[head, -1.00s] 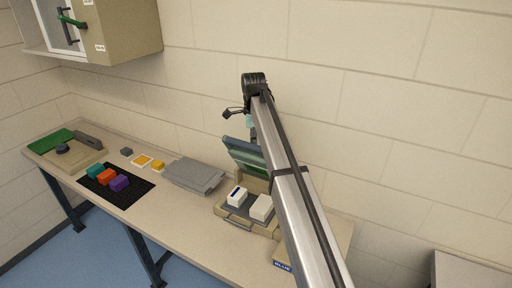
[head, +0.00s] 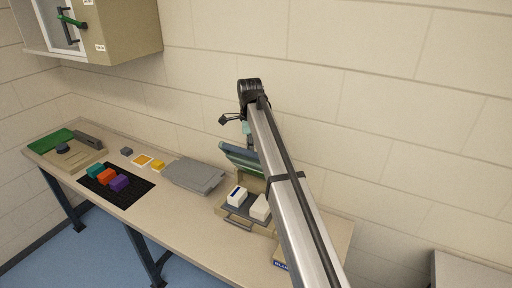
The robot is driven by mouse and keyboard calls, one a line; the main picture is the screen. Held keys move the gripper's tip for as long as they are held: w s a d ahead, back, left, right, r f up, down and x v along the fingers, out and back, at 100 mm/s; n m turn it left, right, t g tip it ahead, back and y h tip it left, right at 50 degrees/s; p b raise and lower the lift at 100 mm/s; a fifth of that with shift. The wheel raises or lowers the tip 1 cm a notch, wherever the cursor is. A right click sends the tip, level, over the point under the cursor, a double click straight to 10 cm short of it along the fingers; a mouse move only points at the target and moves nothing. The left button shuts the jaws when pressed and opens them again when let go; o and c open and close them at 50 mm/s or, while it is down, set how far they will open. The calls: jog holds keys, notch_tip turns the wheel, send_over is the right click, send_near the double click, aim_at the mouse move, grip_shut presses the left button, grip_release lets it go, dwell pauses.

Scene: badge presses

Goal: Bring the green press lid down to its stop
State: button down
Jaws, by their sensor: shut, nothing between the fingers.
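The press with the raised green lid (head: 239,157) stands right of the bench's middle, its beige base (head: 234,223) holding two white blocks. The lid is tilted up at the back of the base, and my arm hides its right part. My gripper (head: 232,119) is a small dark shape at the arm's far end, just above the lid's upper edge. It is shut with nothing in it. Its fingertips are too small and partly hidden, so I cannot tell whether they touch the lid.
A grey flat case (head: 194,175) lies just left of the press. Further left are a black mat (head: 124,192) with coloured blocks, small yellow pieces, and a beige unit with a green plate (head: 50,141). A cabinet (head: 125,30) hangs upper left.

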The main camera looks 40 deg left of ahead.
aim_at(246, 150)
jog(key=shift+s+d+f, duration=0.2)
jog(key=shift+s+f, duration=0.35)
jog(key=shift+s, duration=0.3)
jog(key=shift+s+d+f, duration=0.15)
jog(key=shift+s+f, duration=0.4)
jog(key=shift+s, duration=0.25)
jog(key=s+f, duration=0.3)
jog(key=shift+s+d+f, duration=0.15)
jog(key=shift+s+d, duration=0.05)
jog(key=shift+d, duration=0.15)
jog(key=shift+s+f+b, duration=0.1)
jog(key=shift+b, duration=0.2)
jog(key=shift+s+d+f+b, duration=0.15)
jog(key=shift+s+f, duration=0.5)
jog(key=shift+f, duration=0.25)
jog(key=shift+s+d+f+b, duration=0.15)
jog(key=shift+s+f, duration=0.45)
jog(key=shift+f, duration=0.3)
jog(key=shift+f, duration=0.1)
